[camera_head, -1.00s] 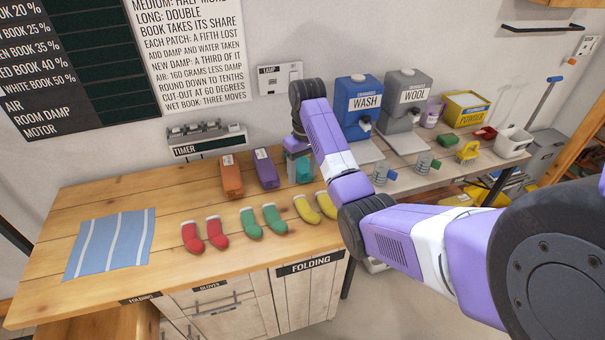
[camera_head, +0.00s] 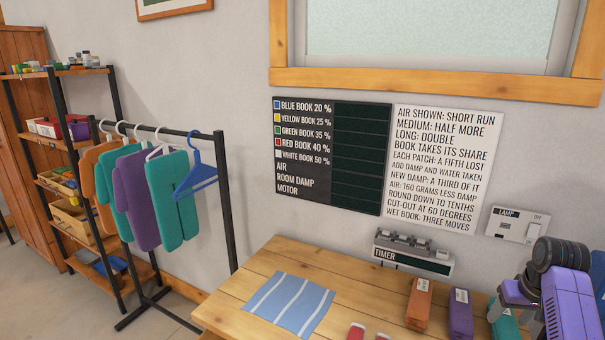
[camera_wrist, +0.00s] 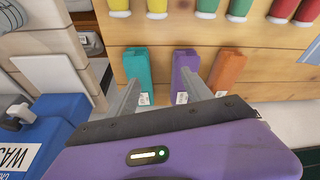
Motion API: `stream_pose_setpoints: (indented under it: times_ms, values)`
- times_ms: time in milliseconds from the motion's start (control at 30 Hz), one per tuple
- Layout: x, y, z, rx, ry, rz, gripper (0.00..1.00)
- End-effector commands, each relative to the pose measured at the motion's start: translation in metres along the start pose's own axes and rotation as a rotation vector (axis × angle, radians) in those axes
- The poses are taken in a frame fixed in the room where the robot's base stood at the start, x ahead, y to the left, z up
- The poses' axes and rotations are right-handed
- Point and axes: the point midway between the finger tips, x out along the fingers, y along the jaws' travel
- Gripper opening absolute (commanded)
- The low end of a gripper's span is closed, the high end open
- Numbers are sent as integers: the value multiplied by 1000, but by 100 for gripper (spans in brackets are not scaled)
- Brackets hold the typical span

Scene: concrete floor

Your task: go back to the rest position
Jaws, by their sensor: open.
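My gripper (camera_wrist: 162,76) is open in the wrist view. Its two grey fingers are apart with nothing held between them. They point at the table, near a teal box (camera_wrist: 136,66) and a purple box (camera_wrist: 186,66). An orange box (camera_wrist: 229,68) stands beside them. In the head view my purple arm shows at the lower right edge, near the orange box (camera_head: 419,302) and the purple box (camera_head: 460,314). The teal box is partly hidden there.
A wooden table (camera_head: 245,290) carries a striped blue cloth (camera_head: 291,304) and socks. A timer (camera_head: 413,252) and a lamp switch (camera_head: 517,226) are on the wall. A clothes rack (camera_head: 226,205) and shelves (camera_head: 62,150) stand left. A blue wash dispenser (camera_wrist: 35,135) is close to my gripper.

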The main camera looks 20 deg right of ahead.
Motion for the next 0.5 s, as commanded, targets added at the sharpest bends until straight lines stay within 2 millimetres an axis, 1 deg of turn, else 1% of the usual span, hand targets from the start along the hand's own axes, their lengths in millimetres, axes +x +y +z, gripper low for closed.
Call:
stream_pose_setpoints:
  times_ms: [33, 100, 167, 233, 367, 467, 500]
  values:
    - [-4, 3, -16, 8, 88, 17, 58]
    - [-3, 1, -30, 18, 201, 33, 58]
    - [0, -7, -38, 19, 294, 40, 58]
    - [3, -22, -42, 18, 403, 42, 58]
    - [8, -61, -33, 10, 592, 31, 58]
    - [7, -93, -15, 4, 718, 11, 58]
    - [6, -106, -5, 0, 763, 1, 58]
